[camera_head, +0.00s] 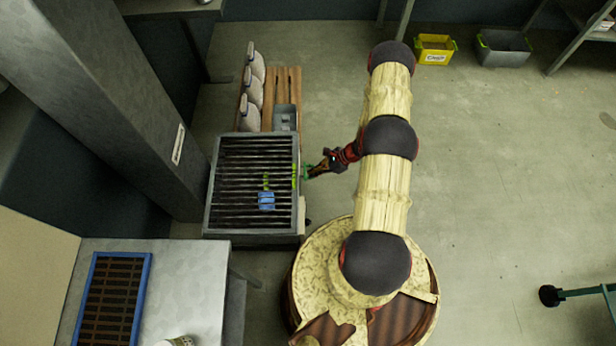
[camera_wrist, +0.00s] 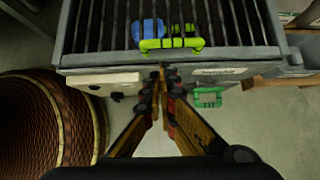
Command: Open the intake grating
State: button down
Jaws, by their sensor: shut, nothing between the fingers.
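The intake grating (camera_head: 240,168) is a panel of dark bars in a grey frame, lying flat and looking closed. It also shows at the top of the wrist view (camera_wrist: 222,25). A yellow-green handle (camera_wrist: 172,45) sits at its near edge in the wrist view; in the head view the handle (camera_head: 294,176) is on the right side. A green latch-like part (camera_wrist: 208,98) is on the housing's side, right of my fingers. My gripper (camera_head: 311,173) is shut and empty, its fingertips (camera_wrist: 163,72) just outside the housing wall, close to the handle. Contact cannot be told.
A grey pillar (camera_head: 110,80) stands left of the housing. A table (camera_head: 190,285) with a blue-framed tray (camera_head: 148,272) is at lower left. Yellow (camera_head: 435,50) and grey (camera_head: 503,48) bins stand far right.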

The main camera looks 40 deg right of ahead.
jog(key=b+x, duration=0.3)
jog(key=x, duration=0.5)
jog(key=shift+a+f, duration=0.25)
jog(key=shift+w+r, duration=0.1)
jog(key=shift+w, duration=0.05)
